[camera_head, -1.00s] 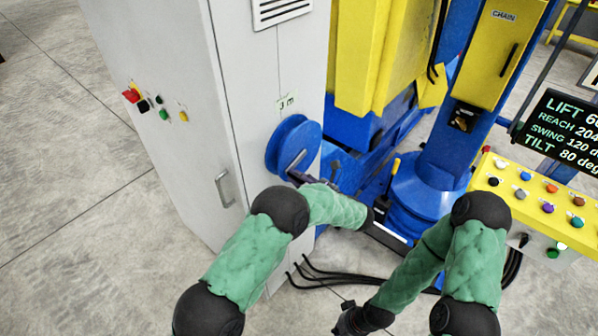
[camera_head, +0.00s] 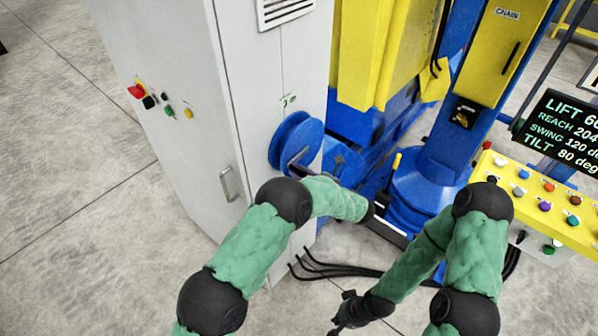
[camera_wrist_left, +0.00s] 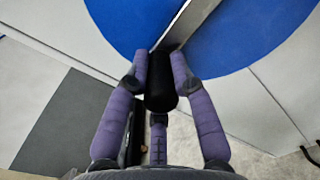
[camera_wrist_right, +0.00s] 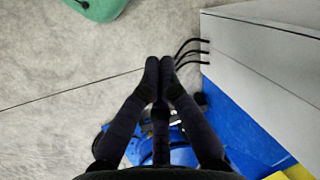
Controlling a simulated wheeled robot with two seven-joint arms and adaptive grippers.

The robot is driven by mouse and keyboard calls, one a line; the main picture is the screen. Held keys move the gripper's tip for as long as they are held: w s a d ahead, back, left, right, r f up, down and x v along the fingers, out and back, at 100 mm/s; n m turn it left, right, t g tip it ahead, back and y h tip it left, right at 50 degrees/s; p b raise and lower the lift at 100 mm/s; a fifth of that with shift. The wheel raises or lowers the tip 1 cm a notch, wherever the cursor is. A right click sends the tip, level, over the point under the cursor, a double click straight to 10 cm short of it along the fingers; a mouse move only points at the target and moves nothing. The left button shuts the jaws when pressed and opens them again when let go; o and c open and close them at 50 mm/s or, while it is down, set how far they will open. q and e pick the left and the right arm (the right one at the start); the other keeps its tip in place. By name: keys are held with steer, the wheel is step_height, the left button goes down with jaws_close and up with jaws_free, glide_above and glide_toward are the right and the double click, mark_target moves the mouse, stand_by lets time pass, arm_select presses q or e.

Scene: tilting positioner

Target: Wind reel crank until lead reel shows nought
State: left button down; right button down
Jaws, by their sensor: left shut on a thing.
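The blue reel (camera_head: 287,136) is mounted on the side of a grey cabinet, with a grey crank arm (camera_head: 299,156) across its face. The lead label (camera_head: 289,102) above it seems to read 3 m, though it is blurred. My left gripper (camera_head: 300,170) is at the crank's end. In the left wrist view, its purple fingers (camera_wrist_left: 160,75) are shut on the black crank handle (camera_wrist_left: 160,92), with the crank arm (camera_wrist_left: 187,20) and blue reel (camera_wrist_left: 245,35) beyond. My right gripper (camera_head: 340,320) hangs low over the floor. Its fingertips (camera_wrist_right: 160,68) are together and empty in the right wrist view.
The cabinet (camera_head: 185,150) has buttons and a handle. The blue and yellow positioner (camera_head: 420,185) stands right of the reel. A yellow button panel (camera_head: 540,200) and a display (camera_head: 565,130) are at the right. Black cables (camera_head: 330,270) lie on the floor below.

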steer(key=s+a+f+n+g+h, duration=0.1)
steer(key=s+a+f+n+g, duration=0.15)
steer(key=f+n, duration=0.5)
steer(key=s+a+f+n+g+h, duration=0.1)
steer(key=s+a+f+n+g, duration=0.2)
steer(key=n, duration=0.8)
steer(key=s+d+r+n+g+h, duration=0.4)
steer(key=s+d+r+n+h, duration=0.1)
steer(key=s+d+h, duration=0.4)
steer(key=w+a+r+n+t+h, duration=0.2)
steer(key=w+t, duration=0.2)
steer(key=w, duration=0.5)
steer(key=w+a+r+n+t+h, duration=0.15)
steer(key=w+t, duration=0.25)
steer(key=w, duration=0.5)
steer(key=w+a+r+n+t+h, duration=0.1)
steer(key=w+a+n+t+h, duration=0.15)
steer(key=w+t, duration=0.45)
steer(key=w+a+r+n+t+y, duration=0.1)
steer(key=w+a+r+t, duration=0.5)
steer(key=a+r, duration=0.4)
steer(key=w+a+r+t, duration=0.4)
steer(key=w+a+r, duration=0.5)
steer(key=a+r, duration=0.1)
steer(key=w+d+r, duration=0.5)
steer(key=w+d, duration=0.1)
steer(key=w, duration=0.1)
steer(key=shift+w+d+r, duration=0.2)
steer(key=shift+w+r, duration=0.1)
steer(key=shift+w, duration=0.05)
